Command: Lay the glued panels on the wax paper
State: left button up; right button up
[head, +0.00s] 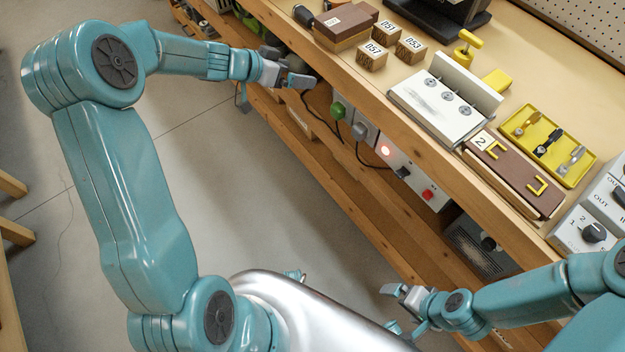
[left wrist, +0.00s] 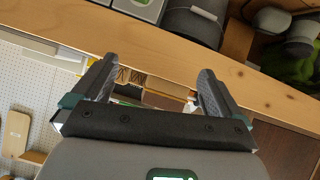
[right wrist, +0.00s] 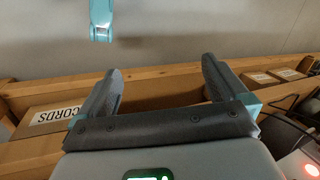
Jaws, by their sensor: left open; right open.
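No wax paper and nothing that I can clearly tell as glued panels shows in these views. My left gripper (head: 290,67) is open and empty, beside the bench's front edge at the upper left of the head view. Its spread fingers show in the left wrist view (left wrist: 158,72), with nothing between them. My right gripper (head: 396,308) is open and empty, low in front of the bench near the bottom of the head view. Its spread fingers show in the right wrist view (right wrist: 162,72).
The benchtop (head: 540,75) carries wooden blocks (head: 372,56), a brown stack (head: 345,25), a white fixture (head: 437,107), a yellow tray (head: 513,124), a brown board with yellow handles (head: 515,180) and a control box (head: 590,232). A switch panel (head: 411,175) is on the front. Shelves lie below.

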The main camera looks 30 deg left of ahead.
pick_arm(q)
jog(key=s+d+f+n+g, duration=0.1)
jog(key=s+d+f+g, duration=0.3)
jog(key=f, duration=0.4)
jog(key=s+d+f+n+g, duration=0.1)
jog(key=s+d+f+g, duration=0.1)
jog(key=s+d+f, duration=0.45)
jog(key=s+d+f+n+g, duration=0.1)
jog(key=s+d+f, duration=0.2)
jog(key=s, duration=0.3)
jog(key=s+d+f+n+g+y, duration=0.1)
jog(key=s+d+f, duration=0.3)
jog(key=s, duration=0.2)
jog(key=s+d+f+n+g, duration=0.1)
jog(key=s+d+f, duration=0.3)
jog(key=s, duration=0.2)
jog(key=shift+s+d+f, duration=0.2)
jog(key=shift+s+d, duration=0.05)
jog(key=shift+d, duration=0.1)
pick_arm(e)
jog(key=shift+w, duration=0.15)
pick_arm(q)
jog(key=c, duration=1.1)
pick_arm(e)
jog(key=c, duration=1.1)
pick_arm(q)
jog(key=shift+a+n, duration=0.2)
jog(key=shift+n, duration=0.1)
pick_arm(e)
jog(key=shift+a, duration=0.15)
